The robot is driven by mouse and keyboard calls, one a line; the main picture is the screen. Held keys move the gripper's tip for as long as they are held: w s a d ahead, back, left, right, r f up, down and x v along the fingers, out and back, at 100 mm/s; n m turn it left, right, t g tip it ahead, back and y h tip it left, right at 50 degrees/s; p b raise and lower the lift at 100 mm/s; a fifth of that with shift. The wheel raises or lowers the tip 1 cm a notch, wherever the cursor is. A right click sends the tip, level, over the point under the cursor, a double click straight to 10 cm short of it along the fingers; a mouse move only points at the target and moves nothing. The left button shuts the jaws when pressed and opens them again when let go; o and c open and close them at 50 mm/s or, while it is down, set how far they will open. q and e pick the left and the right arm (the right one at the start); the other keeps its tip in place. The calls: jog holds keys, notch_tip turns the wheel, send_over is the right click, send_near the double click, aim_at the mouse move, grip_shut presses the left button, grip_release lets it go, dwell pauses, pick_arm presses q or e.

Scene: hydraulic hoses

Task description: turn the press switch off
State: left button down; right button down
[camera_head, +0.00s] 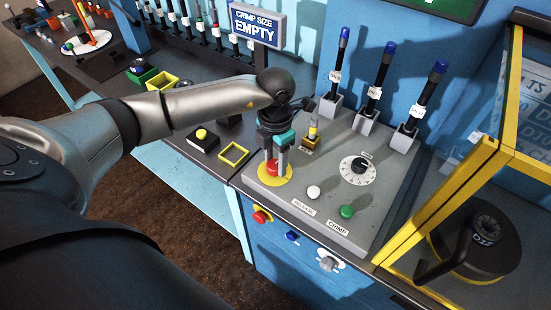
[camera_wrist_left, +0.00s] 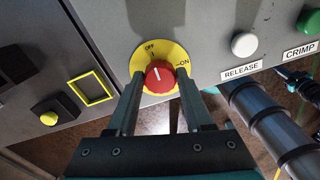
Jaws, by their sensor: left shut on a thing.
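The press switch is a red knob (camera_head: 272,168) on a round yellow plate (camera_head: 262,174) at the left of the grey control panel. It also shows in the left wrist view as a red knob (camera_wrist_left: 160,77), with OFF at the plate's upper left and ON at its right. A short white line on the knob points up, slightly left, toward the OFF side. My left gripper (camera_head: 273,165) points down at the switch. In the left wrist view its two fingers (camera_wrist_left: 160,85) are shut on the knob, one on each side.
A white RELEASE button (camera_head: 314,192), a green CRIMP button (camera_head: 347,211) and a black dial (camera_head: 359,170) sit right of the switch. Blue-capped tools (camera_head: 383,72) stand behind. A yellow-framed press guard (camera_head: 440,205) bounds the right. A CRIMP SIZE sign reads EMPTY (camera_head: 256,27).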

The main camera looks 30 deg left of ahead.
aim_at(275, 164)
pick_arm(q)
jog(key=shift+n, duration=0.5)
jog(key=shift+c, duration=1.5)
grip_release()
notch_tip(275, 164, up, 15)
jog(key=shift+r, duration=0.15)
jog(key=shift+s, duration=0.1)
